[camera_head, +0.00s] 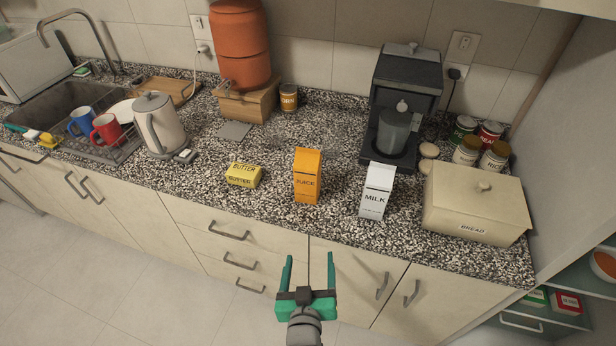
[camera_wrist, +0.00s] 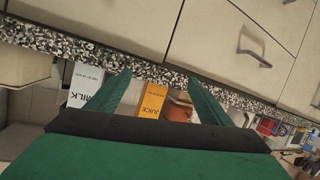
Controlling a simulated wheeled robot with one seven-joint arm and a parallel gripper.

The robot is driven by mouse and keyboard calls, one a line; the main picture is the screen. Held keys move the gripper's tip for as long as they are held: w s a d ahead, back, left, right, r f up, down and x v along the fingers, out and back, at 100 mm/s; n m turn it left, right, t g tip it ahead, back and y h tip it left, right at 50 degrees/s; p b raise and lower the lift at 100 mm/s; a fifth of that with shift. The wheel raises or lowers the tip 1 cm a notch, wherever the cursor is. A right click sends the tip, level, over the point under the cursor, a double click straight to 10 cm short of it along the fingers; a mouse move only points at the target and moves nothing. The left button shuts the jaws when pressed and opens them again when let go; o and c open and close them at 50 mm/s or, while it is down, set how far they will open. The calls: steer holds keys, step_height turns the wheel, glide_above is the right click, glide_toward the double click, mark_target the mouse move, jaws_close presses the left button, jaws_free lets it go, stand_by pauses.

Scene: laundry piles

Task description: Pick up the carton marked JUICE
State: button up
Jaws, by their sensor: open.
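The orange carton marked JUICE (camera_head: 307,178) stands upright on the speckled counter, near its front edge. It also shows in the wrist view (camera_wrist: 152,100), between my gripper's fingers in the picture. My gripper (camera_head: 309,262) is open and empty, in front of the counter and below its top, apart from the carton. The green fingers also show in the wrist view (camera_wrist: 156,98).
A white MILK carton (camera_head: 376,193) stands right of the juice, and a yellow BUTTER pack (camera_head: 243,175) lies to its left. A BREAD box (camera_head: 478,205) and a coffee machine (camera_head: 402,105) stand further right and behind. Bare counter (camera_head: 335,190) separates the cartons.

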steer(key=w+r+m+h, duration=0.1)
steer(key=w+r+m, duration=0.1)
steer(key=w+r, duration=0.6)
steer(key=m+g+h, duration=0.1)
steer(key=m+g, duration=0.1)
glide_toward(308, 169)
step_height(308, 169, down, 4)
steer(key=w, duration=0.3)
steer(key=shift+r+x, duration=0.15)
steer(key=shift+x, duration=2.3)
steer(key=shift+r+x, duration=0.15)
steer(key=shift+x, duration=2.3)
steer(key=shift+w, duration=0.2)
steer(key=shift+w, duration=0.1)
steer(key=c, duration=1.5)
steer(key=shift+d+t, duration=0.1)
steer(key=shift+t, duration=0.2)
steer(key=shift+c, duration=0.4)
